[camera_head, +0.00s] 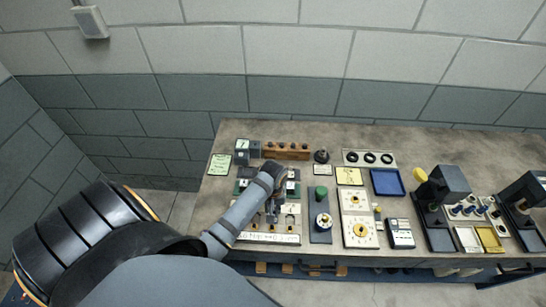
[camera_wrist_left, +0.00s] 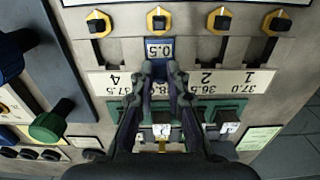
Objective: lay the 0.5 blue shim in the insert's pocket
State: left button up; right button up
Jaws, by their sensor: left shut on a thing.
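The blue shim (camera_wrist_left: 160,46) with a white 0.5 label is between the fingertips of my left gripper (camera_wrist_left: 160,70), which is shut on it. In the head view my left gripper (camera_head: 272,212) is above the bench's front part, and the shim is hidden or too small to make out there. Grey blocks with white labels (camera_wrist_left: 228,127) sit on green pieces behind the strip. I cannot tell which one is the insert, and no pocket shows clearly. My right gripper is not in view.
Several yellow-and-black fittings (camera_wrist_left: 158,20) line the bench's front. To the right in the head view are a dial plate (camera_head: 360,231), a green knob (camera_head: 321,193), a blue tray (camera_head: 387,182) and a black press (camera_head: 440,205). A wooden rack (camera_head: 287,151) stands behind.

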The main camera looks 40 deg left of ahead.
pick_arm(q)
jog(key=shift+f, duration=0.7)
jog(key=o, duration=1.2)
jog(key=shift+r, duration=3.75)
